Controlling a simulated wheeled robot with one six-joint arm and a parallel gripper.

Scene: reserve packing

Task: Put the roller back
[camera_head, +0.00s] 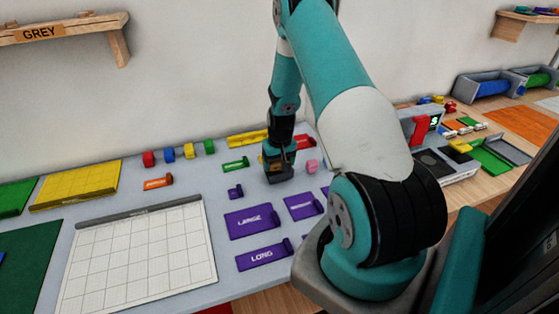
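My gripper (278,176) points down at the back right part of the pale table, beside a small pink block (311,166). Its fingertips are too small and dark to show whether they are open or shut, or whether they hold anything. A bit of orange shows at the gripper's side. I cannot pick out a roller for certain. My arm hides part of the table and the wall behind it.
Purple holders marked LARGE (251,222) and LONG (264,256) lie in front of my gripper. A white gridded board (140,255) lies to the left. A wall shelf marked GREY (75,27) hangs upper left. A grey machine (455,165) with a red part stands right.

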